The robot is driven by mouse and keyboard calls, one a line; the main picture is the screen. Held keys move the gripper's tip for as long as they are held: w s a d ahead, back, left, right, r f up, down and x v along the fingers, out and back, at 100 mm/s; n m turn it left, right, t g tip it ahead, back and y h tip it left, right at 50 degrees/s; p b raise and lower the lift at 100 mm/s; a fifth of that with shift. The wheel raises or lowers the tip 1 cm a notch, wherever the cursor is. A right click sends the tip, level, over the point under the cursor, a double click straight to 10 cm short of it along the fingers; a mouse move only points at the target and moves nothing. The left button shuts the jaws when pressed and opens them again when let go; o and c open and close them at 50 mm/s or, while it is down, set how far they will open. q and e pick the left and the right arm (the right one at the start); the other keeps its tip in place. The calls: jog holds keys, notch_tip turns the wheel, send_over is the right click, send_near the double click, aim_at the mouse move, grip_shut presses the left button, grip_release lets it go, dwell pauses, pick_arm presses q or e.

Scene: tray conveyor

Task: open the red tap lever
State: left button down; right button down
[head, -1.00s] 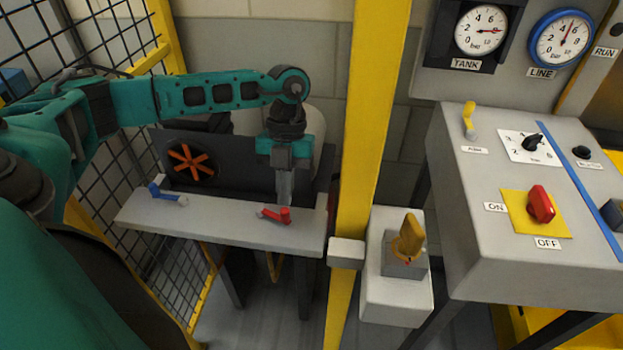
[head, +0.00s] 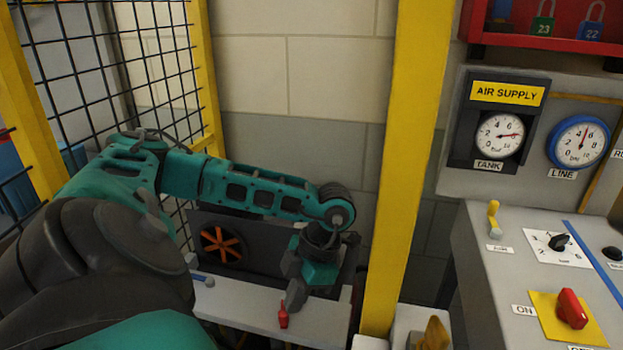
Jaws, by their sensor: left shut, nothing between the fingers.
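The red tap lever (head: 283,319) is on the light grey bench in the lower middle of the head view. It looks narrow and points toward the back of the bench. My left gripper (head: 291,284) is shut and empty. Its fingers are tilted and come down just behind the lever, very close to its far end. I cannot tell whether they touch it. My right gripper is not in view.
A blue lever (head: 204,280) sits left on the same bench (head: 245,302), partly hidden by my arm. A yellow post (head: 405,170) stands close right of the bench. A mesh fence (head: 110,70) is at left. A control panel (head: 490,270) is at right.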

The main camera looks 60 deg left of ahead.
pick_arm(q)
jog(key=shift+s, duration=0.1)
jog(key=shift+a, duration=0.15)
jog(key=shift+w+a, duration=0.25)
jog(key=shift+a, duration=0.4)
jog(key=v, duration=1.2)
jog(key=shift+s+d, duration=0.1)
jog(key=shift+d, duration=0.05)
dwell(0.3)
